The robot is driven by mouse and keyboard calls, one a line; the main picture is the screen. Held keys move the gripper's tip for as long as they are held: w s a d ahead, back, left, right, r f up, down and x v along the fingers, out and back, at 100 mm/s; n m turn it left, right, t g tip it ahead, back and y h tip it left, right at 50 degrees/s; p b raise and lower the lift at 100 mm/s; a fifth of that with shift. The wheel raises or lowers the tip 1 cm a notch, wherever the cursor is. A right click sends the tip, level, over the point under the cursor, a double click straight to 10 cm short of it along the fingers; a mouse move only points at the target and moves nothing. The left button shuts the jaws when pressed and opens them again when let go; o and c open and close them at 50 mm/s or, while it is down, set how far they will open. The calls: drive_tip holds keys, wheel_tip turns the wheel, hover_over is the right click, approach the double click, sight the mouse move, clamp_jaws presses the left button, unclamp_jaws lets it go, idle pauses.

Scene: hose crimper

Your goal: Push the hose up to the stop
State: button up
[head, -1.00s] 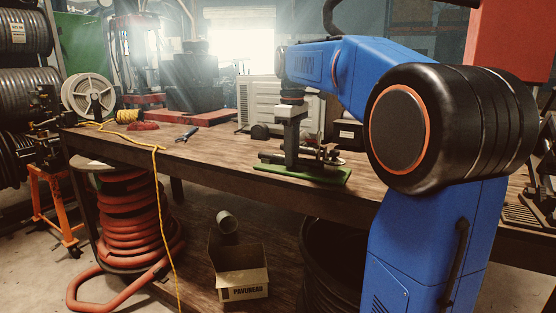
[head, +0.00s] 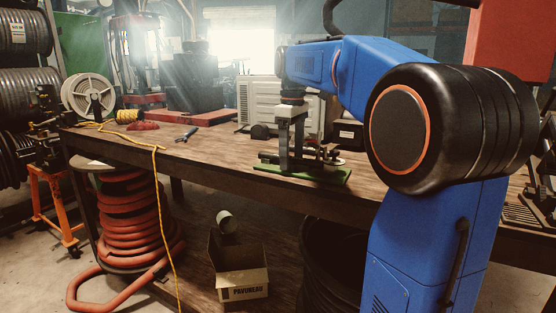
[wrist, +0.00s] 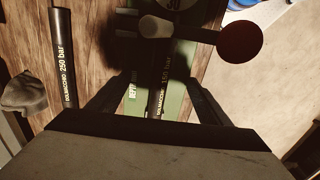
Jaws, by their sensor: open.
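My gripper (head: 291,160) points down over the crimper's green base (head: 262,168) on the workbench. In the wrist view its two fingers (wrist: 161,82) are apart, one on each side of a dark hose (wrist: 164,75) marked 150 bar, with space on both sides. The hose lies over the green base (wrist: 174,108). Its far end runs into shadow near a grey cylindrical part (wrist: 155,27), so I cannot see whether it touches a stop. A dark red round knob (wrist: 240,43) is at upper right.
A second black hose (wrist: 63,58), marked 250 bar, lies on the wood left of the base. A grey lumpy thing (wrist: 24,92) is beside it. Pliers (head: 187,134) and a yellow rope (head: 128,116) lie farther left on the bench (head: 225,150). Bench between is clear.

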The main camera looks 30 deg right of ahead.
drive_tip(key=shift+r, duration=0.1)
drive_tip(key=shift+r, duration=4.4)
